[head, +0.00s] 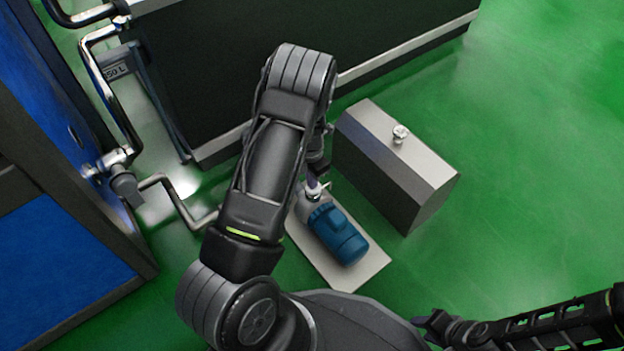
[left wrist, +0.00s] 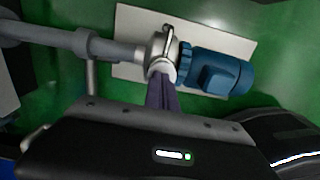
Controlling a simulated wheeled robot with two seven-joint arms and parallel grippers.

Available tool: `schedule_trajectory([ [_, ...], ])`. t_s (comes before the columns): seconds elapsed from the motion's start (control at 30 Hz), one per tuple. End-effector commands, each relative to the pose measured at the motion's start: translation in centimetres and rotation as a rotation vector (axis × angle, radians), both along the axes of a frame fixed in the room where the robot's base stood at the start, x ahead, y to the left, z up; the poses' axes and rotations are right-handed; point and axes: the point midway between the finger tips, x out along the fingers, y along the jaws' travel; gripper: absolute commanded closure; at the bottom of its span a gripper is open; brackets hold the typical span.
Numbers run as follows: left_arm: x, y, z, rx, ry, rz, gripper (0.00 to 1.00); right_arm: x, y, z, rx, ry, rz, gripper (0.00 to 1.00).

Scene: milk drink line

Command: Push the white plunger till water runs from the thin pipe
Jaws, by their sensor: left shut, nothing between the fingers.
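A silver pump casing (head: 308,205) with a blue motor (head: 338,234) sits on a pale base plate (head: 358,275). In the left wrist view the casing (left wrist: 158,54) has a thin silver pipe (left wrist: 169,40) on it, beside the blue motor (left wrist: 217,75). My left gripper (head: 314,187) points down at the casing; its dark purple fingers (left wrist: 161,78) are shut and empty. Their tips overlap the casing's edge; I cannot tell whether they touch. I cannot make out a white plunger; the fingers may hide it. No running water shows. My right gripper (head: 430,321) is low at the right, its jaws unclear.
A grey box (head: 385,165) with a small silver knob (head: 400,133) stands right of the pump. A large dark tank (head: 235,65) is behind. A grey pipe (head: 178,201) runs from the blue cabinet (head: 50,240) toward the pump. Green floor is clear at right.

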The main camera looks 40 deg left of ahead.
Motion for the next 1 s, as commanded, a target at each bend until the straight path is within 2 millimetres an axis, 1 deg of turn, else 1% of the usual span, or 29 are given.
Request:
schedule_trajectory([
  [0.03,-0.32,-0.08,-0.54,0.000,0.006,0.001,1.00,0.00,0.00,-0.16,0.000,0.000,0.000,0.64],
  [0.83,-0.45,-0.10,-0.65,-0.002,0.009,0.001,1.00,-0.01,0.00,-0.19,0.000,0.000,0.000,0.64],
  [1.0,-0.58,0.16,0.03,-0.002,0.009,0.001,1.00,-0.07,0.00,0.42,0.000,0.002,0.001,0.64],
])
